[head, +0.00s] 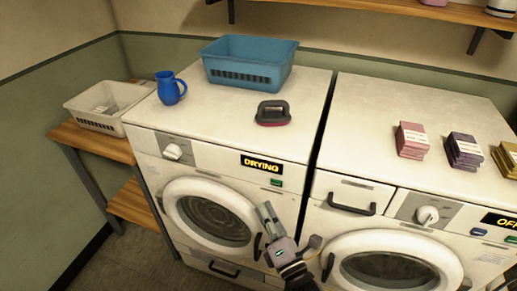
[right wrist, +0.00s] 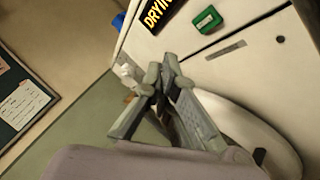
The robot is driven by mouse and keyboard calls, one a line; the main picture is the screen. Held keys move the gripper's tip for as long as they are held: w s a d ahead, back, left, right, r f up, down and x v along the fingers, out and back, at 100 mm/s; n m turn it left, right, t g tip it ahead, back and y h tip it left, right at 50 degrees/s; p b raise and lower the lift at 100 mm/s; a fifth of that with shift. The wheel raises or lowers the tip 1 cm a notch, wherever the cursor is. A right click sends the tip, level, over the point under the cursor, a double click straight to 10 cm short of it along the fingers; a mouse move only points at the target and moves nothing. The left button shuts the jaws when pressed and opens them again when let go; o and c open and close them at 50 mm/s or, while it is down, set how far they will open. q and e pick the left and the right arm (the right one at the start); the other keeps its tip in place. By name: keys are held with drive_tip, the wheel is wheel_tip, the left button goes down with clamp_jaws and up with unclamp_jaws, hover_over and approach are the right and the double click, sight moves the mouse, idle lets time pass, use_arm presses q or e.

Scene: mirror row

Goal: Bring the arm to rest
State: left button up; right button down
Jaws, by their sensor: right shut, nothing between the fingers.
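My right gripper (head: 268,215) is in front of the left machine (head: 218,212), near the right side of its round door. It is shut and empty, with its fingers pointing up in the head view. In the right wrist view the fingertips of the right gripper (right wrist: 160,75) are together, with the machine's white front and green button (right wrist: 207,19) behind them. My left gripper is in neither view.
Two machines stand side by side; the right machine (head: 400,250) has a drawer. A white basket (head: 105,105) sits on a wooden shelf (head: 95,143).

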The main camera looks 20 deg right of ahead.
drive_tip(key=s+d+f+m+g, duration=0.1)
drive_tip(key=s+f+m+g, duration=0.25)
drive_tip(key=f, duration=0.75)
drive_tip(key=s+f+m+g+h, duration=0.1)
drive_tip(key=s+f+m+g, duration=0.25)
drive_tip(key=f, duration=0.65)
drive_tip(key=s+d+f+m+g, duration=0.1)
drive_tip(key=s+f+m+g, duration=0.2)
drive_tip(key=f, duration=0.8)
drive_tip(key=s+d+f+m+g+h, duration=0.1)
drive_tip(key=s+d+f+m+g, duration=0.1)
drive_tip(key=s+f, duration=0.4)
drive_tip(key=s+d+f+m+g, duration=0.3)
drive_tip(key=s+f+m, duration=0.4)
drive_tip(key=s, duration=0.8)
drive_tip(key=s+d+f+m+g+h, duration=0.1)
drive_tip(key=s+d+f+m+g, duration=0.2)
drive_tip(key=s+f, duration=0.4)
drive_tip(key=s+m+g, duration=0.1)
drive_tip(key=s+m, duration=0.1)
drive_tip(key=s, duration=0.1)
drive_tip(key=shift+s+h, duration=0.2)
drive_tip(key=shift+h, duration=0.1)
idle(1.4)
